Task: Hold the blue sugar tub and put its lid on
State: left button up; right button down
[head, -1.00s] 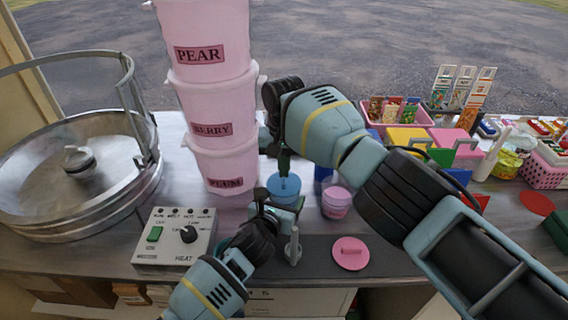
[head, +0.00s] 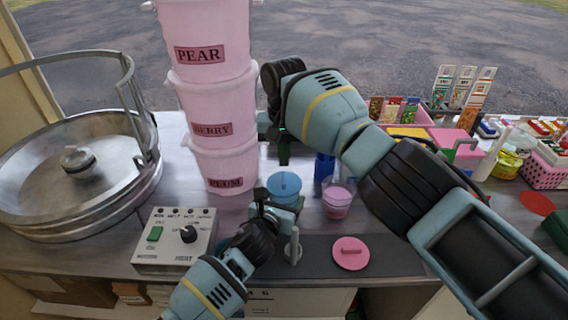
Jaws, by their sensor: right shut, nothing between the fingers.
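The blue sugar tub's lid (head: 284,183) lies flat and looks seated on top of the tub, which is mostly hidden below it. My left gripper (head: 281,205) is around the tub just under the lid, one finger on each side, and appears shut on it. My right gripper (head: 283,152) is shut and empty, above and behind the lid and clear of it. Its fingertips are small and dark here.
A pink tub (head: 337,204) and a blue container (head: 324,167) stand to the right. A pink lid (head: 350,254) lies on the dark mat (head: 395,262). Stacked pink buckets (head: 222,170), a heat control box (head: 172,248) and a large metal pan (head: 60,190) stand left.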

pick_arm(q)
jog(key=shift+r, duration=0.2)
pick_arm(e)
jog(key=shift+r, duration=0.55)
pick_arm(q)
jog(key=shift+f, duration=0.25)
